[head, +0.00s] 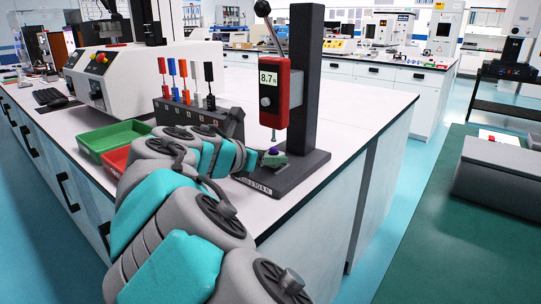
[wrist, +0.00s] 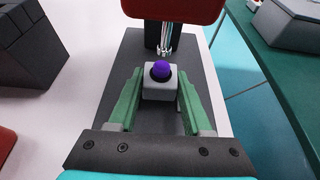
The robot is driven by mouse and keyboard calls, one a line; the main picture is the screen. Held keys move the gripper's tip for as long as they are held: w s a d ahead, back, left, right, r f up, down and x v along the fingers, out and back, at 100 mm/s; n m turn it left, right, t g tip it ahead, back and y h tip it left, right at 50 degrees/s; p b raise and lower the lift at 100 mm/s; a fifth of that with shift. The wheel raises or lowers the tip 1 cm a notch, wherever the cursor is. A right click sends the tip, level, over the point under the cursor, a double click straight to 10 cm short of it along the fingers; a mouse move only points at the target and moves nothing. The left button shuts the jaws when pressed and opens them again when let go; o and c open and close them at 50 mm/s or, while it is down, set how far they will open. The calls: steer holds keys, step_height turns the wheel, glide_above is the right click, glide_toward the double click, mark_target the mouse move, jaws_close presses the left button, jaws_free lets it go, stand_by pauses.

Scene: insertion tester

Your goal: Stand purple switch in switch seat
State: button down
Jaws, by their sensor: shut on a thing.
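The purple switch (wrist: 160,72) shows in the wrist view as a purple dome on a pale grey block, upright between my green fingers. My gripper (wrist: 160,90) is shut on the pale block from both sides. In the head view the purple top (head: 273,150) shows just above my gripper (head: 272,158), over the tester's dark base (head: 290,172). The metal probe (wrist: 165,40) of the tester stands just behind the switch in the wrist view. I cannot make out the switch seat apart from the block, and I cannot tell whether the block touches the base.
The red tester head (head: 275,95), reading 8.7, hangs on a dark column (head: 305,80) above my gripper. A dark rack (head: 215,120) with several coloured tools stands to the left. Green (head: 112,138) and red (head: 114,161) trays lie nearer. The bench right of the base is clear.

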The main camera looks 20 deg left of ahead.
steer(key=shift+f, duration=0.35)
stand_by(0.7)
